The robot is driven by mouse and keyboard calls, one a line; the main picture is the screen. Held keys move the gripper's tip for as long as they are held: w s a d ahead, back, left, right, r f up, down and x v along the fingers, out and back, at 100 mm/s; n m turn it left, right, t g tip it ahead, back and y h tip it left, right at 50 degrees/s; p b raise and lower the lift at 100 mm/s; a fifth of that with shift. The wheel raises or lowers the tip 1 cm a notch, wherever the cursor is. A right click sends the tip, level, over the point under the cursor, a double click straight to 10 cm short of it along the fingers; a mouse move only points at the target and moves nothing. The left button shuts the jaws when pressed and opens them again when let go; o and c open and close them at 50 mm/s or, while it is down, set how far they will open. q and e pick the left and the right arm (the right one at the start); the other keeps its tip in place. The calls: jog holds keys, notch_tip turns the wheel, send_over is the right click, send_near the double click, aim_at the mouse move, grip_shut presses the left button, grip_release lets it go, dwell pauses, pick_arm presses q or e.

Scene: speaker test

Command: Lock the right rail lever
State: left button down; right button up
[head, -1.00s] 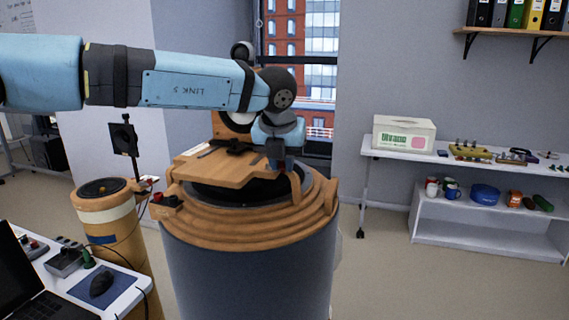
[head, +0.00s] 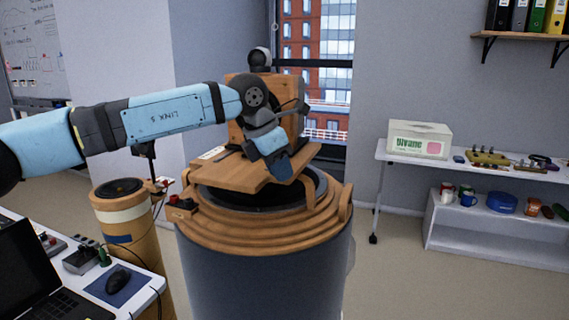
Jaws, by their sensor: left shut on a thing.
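My left gripper (head: 282,170) points down at the right part of a wooden board (head: 225,172) on top of a large round drum (head: 265,275). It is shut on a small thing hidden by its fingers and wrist. The right rail lever is not clearly visible, so I cannot tell whether it is the thing held or how it is turned. A tall wooden block (head: 291,92) stands at the back of the board, partly behind my arm. My right gripper is out of view.
Stepped wooden rings (head: 265,235) with raised lugs surround the drum's dark opening (head: 265,197). A red-knobbed part (head: 181,203) sits at its left. A smaller drum (head: 125,228) and a desk with a laptop (head: 30,270) are left. A white shelf (head: 470,240) stands right.

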pick_arm(q)
jog(key=shift+w+a+r+m+g+p, duration=0.15)
jog(key=shift+a+m+g+p, duration=0.2)
jog(key=shift+m, duration=0.55)
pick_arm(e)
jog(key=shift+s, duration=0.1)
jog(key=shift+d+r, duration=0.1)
pick_arm(q)
jog(key=c, duration=1)
grip_release()
jog(key=shift+c, duration=0.2)
jog(key=v, duration=1.3)
jog(key=shift+a+r+p, duration=0.25)
jog(key=shift+a+p, duration=0.05)
jog(key=shift+a, duration=0.1)
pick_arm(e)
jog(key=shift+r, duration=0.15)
